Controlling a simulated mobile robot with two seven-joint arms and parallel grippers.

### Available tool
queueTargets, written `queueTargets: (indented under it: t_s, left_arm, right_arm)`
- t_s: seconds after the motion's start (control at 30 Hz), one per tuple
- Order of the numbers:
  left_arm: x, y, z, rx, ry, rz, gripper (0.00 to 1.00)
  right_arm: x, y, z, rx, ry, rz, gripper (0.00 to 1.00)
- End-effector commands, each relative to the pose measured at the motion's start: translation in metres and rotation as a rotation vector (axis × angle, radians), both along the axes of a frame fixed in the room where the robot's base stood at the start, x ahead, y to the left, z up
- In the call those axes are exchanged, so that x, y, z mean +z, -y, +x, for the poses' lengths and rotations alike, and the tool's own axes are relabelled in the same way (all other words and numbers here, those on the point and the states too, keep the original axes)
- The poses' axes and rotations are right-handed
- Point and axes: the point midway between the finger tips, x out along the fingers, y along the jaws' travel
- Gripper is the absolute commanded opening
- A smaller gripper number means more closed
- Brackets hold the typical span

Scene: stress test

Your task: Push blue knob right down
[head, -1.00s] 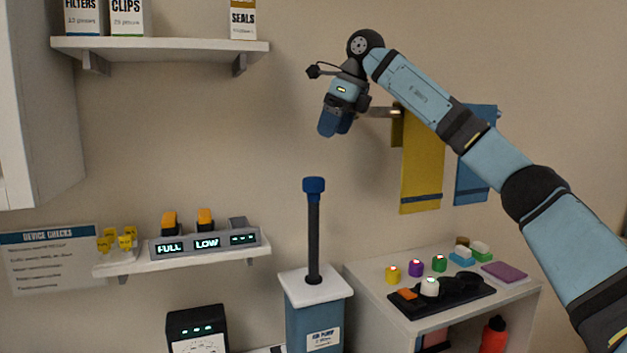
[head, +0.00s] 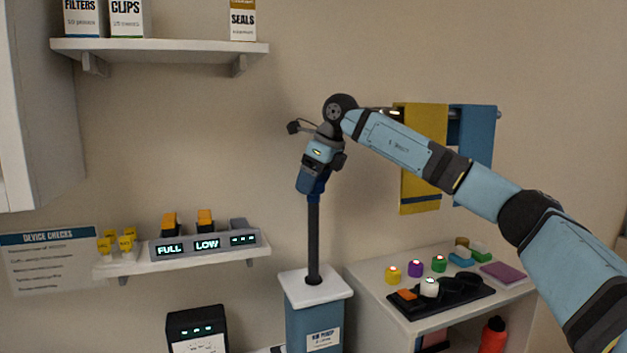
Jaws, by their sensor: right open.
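The blue knob (head: 318,189) tops a dark upright rod (head: 313,240) that rises from the white lid (head: 315,289) of a blue air pump (head: 312,325). The rod stands tall above the lid. My right gripper (head: 311,186) is open and points down at the top of the rod, overlapping the knob in the picture. Its fingers hide most of the knob, so I cannot tell whether they touch it or sit around it. My left gripper is not in view.
A low shelf (head: 185,262) with a display unit (head: 205,244) is on the left. A cabinet (head: 400,318) with small coloured items stands right of the pump. Yellow (head: 424,160) and blue (head: 472,150) cloths hang behind my arm. An upper shelf (head: 160,50) holds boxes.

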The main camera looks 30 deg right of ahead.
Motion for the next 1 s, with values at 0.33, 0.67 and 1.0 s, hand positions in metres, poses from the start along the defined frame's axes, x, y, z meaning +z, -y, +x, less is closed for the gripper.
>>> queueTargets:
  t_s: [0.33,0.67,1.0]
  left_arm:
    - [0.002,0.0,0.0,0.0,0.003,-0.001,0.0]
    - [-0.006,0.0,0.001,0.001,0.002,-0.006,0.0]
    - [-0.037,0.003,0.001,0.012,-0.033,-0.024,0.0]
  right_arm:
    - [0.0,0.0,0.0,0.0,0.0,0.0,0.19]
    - [-0.023,0.0,0.0,0.001,-0.002,0.001,0.11]
    - [-0.114,0.0,0.0,0.002,-0.005,0.001,0.11]
